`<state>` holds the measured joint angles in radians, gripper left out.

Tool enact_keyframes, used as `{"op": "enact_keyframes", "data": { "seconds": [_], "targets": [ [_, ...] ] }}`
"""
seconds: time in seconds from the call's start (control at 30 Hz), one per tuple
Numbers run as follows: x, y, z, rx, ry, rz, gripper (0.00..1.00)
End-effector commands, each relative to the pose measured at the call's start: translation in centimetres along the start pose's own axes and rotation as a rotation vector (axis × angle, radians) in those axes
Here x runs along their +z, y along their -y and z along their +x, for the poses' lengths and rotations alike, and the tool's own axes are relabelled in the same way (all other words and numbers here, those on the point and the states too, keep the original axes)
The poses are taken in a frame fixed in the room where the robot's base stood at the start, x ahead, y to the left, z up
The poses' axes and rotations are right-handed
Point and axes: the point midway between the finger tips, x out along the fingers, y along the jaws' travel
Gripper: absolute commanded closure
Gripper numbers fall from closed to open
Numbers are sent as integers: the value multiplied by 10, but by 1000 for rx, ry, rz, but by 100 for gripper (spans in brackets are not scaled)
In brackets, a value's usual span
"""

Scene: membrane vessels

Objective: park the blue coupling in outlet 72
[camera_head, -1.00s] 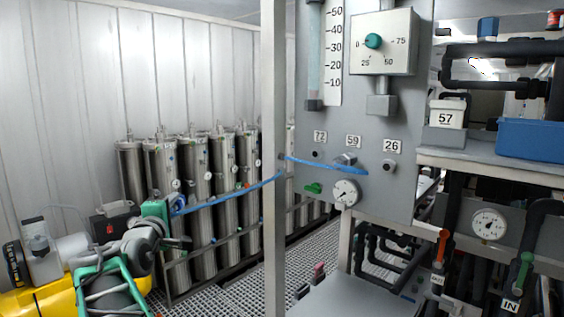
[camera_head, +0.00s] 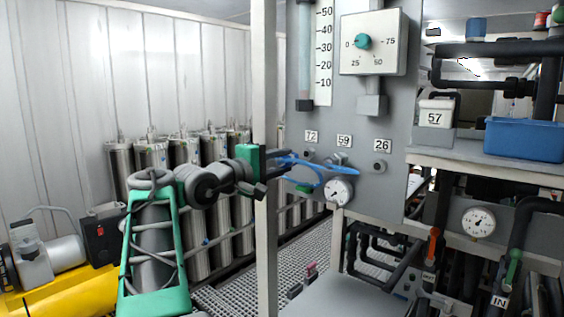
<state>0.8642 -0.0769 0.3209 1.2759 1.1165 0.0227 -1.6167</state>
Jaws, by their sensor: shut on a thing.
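My gripper (camera_head: 272,172) is at the end of my outstretched arm, in front of the white post and left of the grey panel. It is shut on the blue coupling (camera_head: 285,161), which is small and partly hidden by the gripper. The coupling's blue hose (camera_head: 322,178) hangs in a loop across the panel front towards the fitting under label 59. Outlet 72 (camera_head: 308,154) is a small dark port under its label, a little right of the gripper. I cannot tell the depth gap between coupling and outlet. A green handle (camera_head: 304,189) sits below outlet 72, partly behind the hose.
Outlet 59 (camera_head: 339,159) and outlet 26 (camera_head: 379,167) lie to the right on the panel. A round gauge (camera_head: 338,191) is below outlet 59. The white post (camera_head: 264,70) stands close beside the gripper. Steel vessels (camera_head: 153,160) line the left wall.

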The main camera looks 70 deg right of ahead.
Motion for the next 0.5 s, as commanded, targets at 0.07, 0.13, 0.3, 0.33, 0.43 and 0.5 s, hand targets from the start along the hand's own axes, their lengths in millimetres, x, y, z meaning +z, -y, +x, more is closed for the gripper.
{"op": "enact_keyframes", "data": {
  "seconds": [0.07, 0.13, 0.3, 0.33, 0.43, 0.5],
  "targets": [
    [0, 0, 1, 0, 0, 0, 100],
    [0, 0, 4, 0, 0, 0, 100],
    [0, -1, 18, 0, 1, 0, 100],
    [0, -1, 21, 0, 1, 0, 100],
    [0, -1, 32, 0, 0, 0, 100],
    [0, -2, 38, 0, 0, 0, 100]
  ]
}}
